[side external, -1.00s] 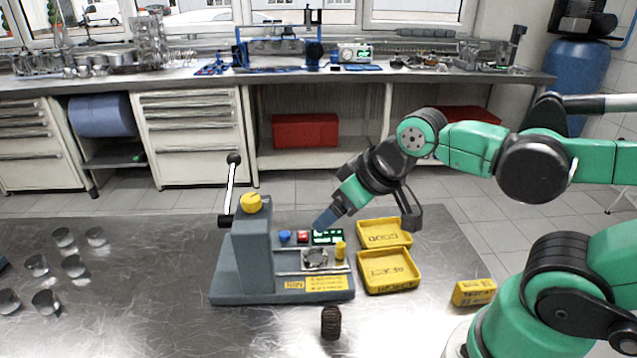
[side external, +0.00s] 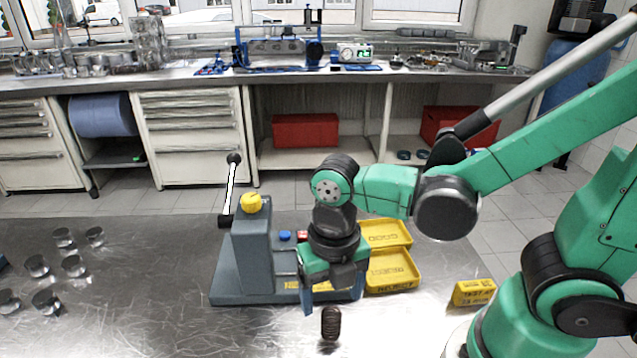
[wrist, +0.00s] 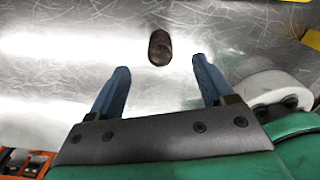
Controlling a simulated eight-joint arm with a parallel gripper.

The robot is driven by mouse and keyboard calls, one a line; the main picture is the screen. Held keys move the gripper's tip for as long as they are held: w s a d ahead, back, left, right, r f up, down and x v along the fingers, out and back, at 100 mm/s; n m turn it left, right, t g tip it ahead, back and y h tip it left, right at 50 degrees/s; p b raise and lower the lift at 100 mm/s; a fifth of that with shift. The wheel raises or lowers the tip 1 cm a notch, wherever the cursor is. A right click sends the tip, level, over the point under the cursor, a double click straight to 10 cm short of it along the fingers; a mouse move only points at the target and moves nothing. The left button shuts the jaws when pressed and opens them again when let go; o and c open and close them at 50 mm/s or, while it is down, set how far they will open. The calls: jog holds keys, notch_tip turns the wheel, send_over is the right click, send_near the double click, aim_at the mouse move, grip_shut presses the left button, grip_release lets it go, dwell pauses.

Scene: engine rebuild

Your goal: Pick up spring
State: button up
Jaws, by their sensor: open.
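The spring (side external: 331,323) is a dark brown coil standing on the metal table in front of the grey press fixture. In the wrist view the spring (wrist: 160,47) lies ahead of the fingertips, roughly midway between them and beyond their ends. My gripper (wrist: 160,75) is open with two blue fingers apart and nothing between them. In the side view my gripper (side external: 335,300) points down, close behind and above the spring; one blue finger shows at its left.
The grey press fixture (side external: 250,262) with a lever stands behind my gripper. Yellow trays (side external: 393,270) lie to its right, and a yellow box (side external: 474,292) sits further right. Several metal cups (side external: 73,266) stand at the left. The table between the cups and fixture is clear.

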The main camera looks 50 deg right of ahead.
aim_at(331, 316)
jog(key=shift+f, duration=2.55)
grip_shut()
